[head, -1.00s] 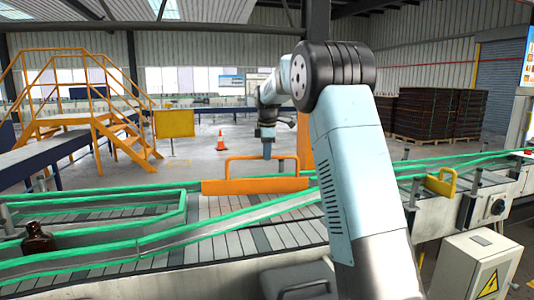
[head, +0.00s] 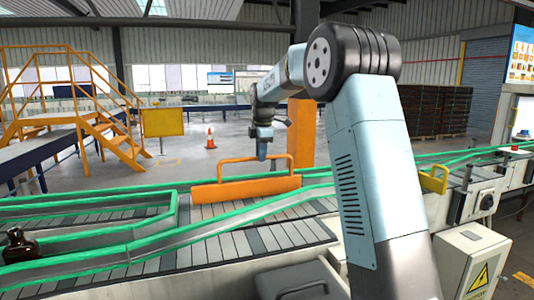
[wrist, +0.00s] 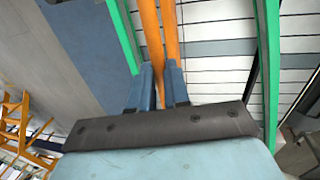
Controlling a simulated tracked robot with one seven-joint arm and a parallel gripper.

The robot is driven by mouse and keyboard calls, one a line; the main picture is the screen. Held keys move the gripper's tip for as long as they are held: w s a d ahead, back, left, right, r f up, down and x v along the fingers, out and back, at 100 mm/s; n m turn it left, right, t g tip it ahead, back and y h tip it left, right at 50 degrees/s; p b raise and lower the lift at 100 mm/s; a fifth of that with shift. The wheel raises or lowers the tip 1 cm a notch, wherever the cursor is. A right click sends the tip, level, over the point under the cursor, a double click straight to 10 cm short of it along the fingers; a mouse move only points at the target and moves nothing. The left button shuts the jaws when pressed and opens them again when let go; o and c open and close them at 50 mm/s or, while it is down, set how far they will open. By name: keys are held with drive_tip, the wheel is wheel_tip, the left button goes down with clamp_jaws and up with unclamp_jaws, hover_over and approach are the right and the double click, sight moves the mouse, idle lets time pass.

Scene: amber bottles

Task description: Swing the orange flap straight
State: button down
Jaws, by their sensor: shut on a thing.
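The orange flap (head: 246,189) stands over the slatted conveyor in the head view, with a loop handle along its top. It sits at a slight tilt in the picture, its right end higher. My gripper (head: 261,157) reaches down to the handle from above. In the wrist view the two blue fingers (wrist: 160,85) are shut on the orange handle bar (wrist: 158,35), which runs up between them. The fingertips are small in the head view.
Green guide rails (head: 90,250) border the slatted conveyor (head: 270,238). An amber bottle (head: 20,246) stands at the left on the belt. A yellow handle (head: 434,179) is at the right, above a white electrical box (head: 474,262). An orange cone (head: 211,139) stands on the floor behind.

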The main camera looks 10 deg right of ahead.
drive_tip(key=shift+s, duration=0.1)
drive_tip(key=c, duration=1.1)
unclamp_jaws()
drive_tip(key=shift+r, duration=0.1)
wheel_tip(320, 180, up, 13)
drive_tip(key=s, duration=0.2)
drive_tip(key=shift+s+d, duration=0.2)
drive_tip(key=shift+s, duration=0.1)
drive_tip(key=shift+r, duration=0.15)
